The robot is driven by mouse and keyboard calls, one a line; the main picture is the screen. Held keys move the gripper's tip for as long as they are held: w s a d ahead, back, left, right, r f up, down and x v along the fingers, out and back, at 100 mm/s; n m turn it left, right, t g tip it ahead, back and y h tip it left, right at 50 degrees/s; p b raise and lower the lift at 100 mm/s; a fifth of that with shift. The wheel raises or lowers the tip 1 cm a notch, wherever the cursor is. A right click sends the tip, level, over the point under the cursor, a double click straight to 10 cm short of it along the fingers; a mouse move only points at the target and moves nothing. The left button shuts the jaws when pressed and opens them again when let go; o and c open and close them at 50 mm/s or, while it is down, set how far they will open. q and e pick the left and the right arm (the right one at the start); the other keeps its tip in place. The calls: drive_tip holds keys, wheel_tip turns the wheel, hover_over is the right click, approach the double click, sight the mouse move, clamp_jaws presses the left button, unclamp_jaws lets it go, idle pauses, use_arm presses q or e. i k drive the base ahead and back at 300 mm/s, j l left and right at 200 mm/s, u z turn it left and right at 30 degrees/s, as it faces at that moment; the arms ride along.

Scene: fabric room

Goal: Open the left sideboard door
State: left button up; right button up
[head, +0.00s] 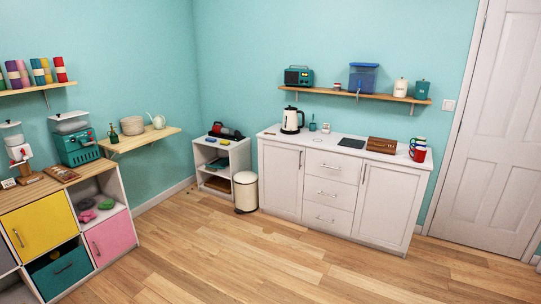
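The white sideboard (332,238) stands against the teal back wall in the head view, right of centre. Its left door (279,180) is shut, with a vertical bar handle (300,160) near the door's right edge. Its right door (386,205) is also shut, with a vertical handle near its left edge. Three drawers with horizontal handles sit between the doors, all shut. Neither of my grippers is in view.
A white pedal bin (246,192) stands on the floor just left of the sideboard, beside a low open shelf (222,152). The wooden floor (230,255) in front is clear.

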sight(282, 165)
drive_tip(key=i, duration=4.75)
